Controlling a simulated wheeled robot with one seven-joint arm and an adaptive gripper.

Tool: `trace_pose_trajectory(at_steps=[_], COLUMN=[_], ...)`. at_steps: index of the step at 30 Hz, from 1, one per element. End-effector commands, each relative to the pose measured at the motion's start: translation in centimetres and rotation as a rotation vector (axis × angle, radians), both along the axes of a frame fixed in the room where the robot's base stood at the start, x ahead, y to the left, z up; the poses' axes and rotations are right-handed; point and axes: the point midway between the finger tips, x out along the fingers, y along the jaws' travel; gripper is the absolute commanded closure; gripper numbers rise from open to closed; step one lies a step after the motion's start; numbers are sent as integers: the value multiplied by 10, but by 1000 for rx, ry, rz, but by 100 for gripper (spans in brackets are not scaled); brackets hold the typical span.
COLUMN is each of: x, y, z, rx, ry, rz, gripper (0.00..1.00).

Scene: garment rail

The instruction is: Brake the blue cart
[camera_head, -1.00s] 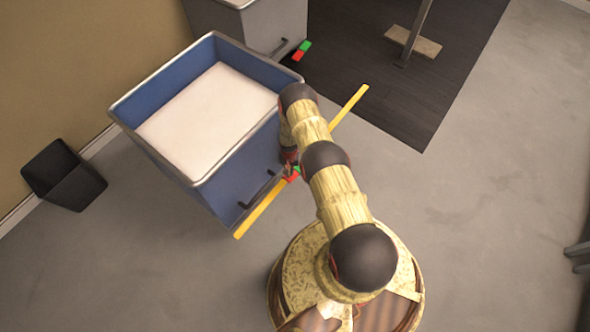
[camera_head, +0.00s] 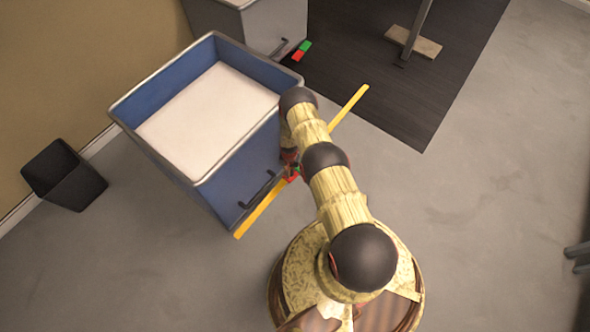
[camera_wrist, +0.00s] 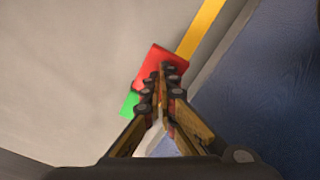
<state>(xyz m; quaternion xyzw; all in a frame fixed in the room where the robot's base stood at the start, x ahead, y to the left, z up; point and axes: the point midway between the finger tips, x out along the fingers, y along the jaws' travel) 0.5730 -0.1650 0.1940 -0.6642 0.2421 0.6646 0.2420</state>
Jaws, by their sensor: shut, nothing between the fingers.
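The blue cart (camera_head: 238,178) is an open-topped bin with a pale load inside, left of my arm. Its side wall also shows in the wrist view (camera_wrist: 255,100). A brake pedal with a red end (camera_wrist: 170,62) and a green end (camera_wrist: 130,104) sits low beside the cart. In the head view the pedal (camera_head: 292,178) is partly hidden by my arm. My gripper (camera_wrist: 163,76) is shut and empty, its fingertips over the red end. I cannot tell whether they touch it.
A yellow floor strip (camera_head: 262,208) runs along the cart's near side. A grey cart (camera_head: 262,28) with its own red and green pedal (camera_head: 301,50) stands behind. A black bin (camera_head: 64,176) is by the wall.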

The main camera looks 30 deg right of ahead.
Motion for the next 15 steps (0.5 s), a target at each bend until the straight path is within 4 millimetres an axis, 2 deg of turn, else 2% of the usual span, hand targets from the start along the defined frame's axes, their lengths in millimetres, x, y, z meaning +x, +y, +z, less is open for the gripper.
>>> trace_pose_trajectory(at_steps=[15], x=[0], y=[0], z=[-8], rx=[0], ry=[0], rz=[0], gripper=[100])
